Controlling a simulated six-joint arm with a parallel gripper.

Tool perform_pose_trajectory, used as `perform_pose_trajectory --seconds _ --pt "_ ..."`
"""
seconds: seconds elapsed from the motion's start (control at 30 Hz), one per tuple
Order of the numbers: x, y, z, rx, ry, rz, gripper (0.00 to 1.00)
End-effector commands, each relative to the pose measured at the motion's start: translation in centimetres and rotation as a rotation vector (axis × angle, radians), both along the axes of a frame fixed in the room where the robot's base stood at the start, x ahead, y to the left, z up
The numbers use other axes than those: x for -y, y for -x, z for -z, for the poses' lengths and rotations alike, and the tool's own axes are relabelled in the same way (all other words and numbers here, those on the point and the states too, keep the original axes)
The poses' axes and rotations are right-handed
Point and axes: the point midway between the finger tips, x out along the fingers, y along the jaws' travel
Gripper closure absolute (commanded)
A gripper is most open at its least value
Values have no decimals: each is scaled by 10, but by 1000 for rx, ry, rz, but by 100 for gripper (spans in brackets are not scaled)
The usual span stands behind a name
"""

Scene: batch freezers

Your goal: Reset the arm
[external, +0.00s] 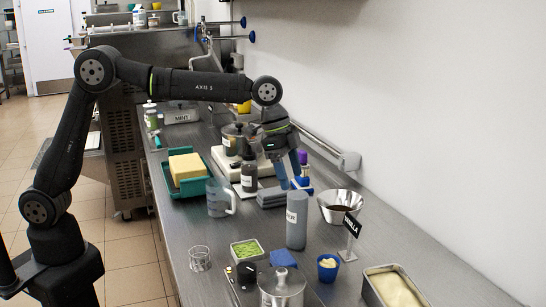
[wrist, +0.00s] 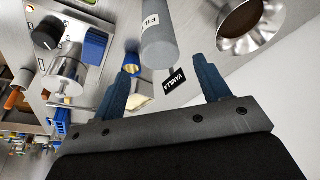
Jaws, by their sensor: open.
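My gripper (external: 293,165) hangs from the bent arm above the steel counter, to the right of a dark bottle (external: 249,174). It also shows in the wrist view (wrist: 165,85), where its two blue fingers stand apart with nothing held between them. Beyond the fingers in that view are a grey cylinder (wrist: 158,40), a black "VANILLA" sign (wrist: 175,80) and a small blue cup (wrist: 131,63). My arm reaches from the left over the counter, with its elbow high. In the external view the fingertips are small, and whether they touch anything there is unclear.
A grey cylinder (external: 297,219), metal bowl (external: 341,205) and clear jug (external: 219,197) stand near the gripper. A teal tray (external: 166,180) holds a yellow block. A wall rail (external: 325,145) runs along the right.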

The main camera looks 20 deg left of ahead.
Motion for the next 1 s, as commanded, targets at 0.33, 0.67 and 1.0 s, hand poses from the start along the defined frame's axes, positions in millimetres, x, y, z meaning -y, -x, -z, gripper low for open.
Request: perform_pose_trajectory --seconds 0.33,0.67,1.0 --pt "21 1 68 -2 -2 1 31" --pt "29 0 67 2 4 0 31" --pt "28 0 54 0 1 1 31"
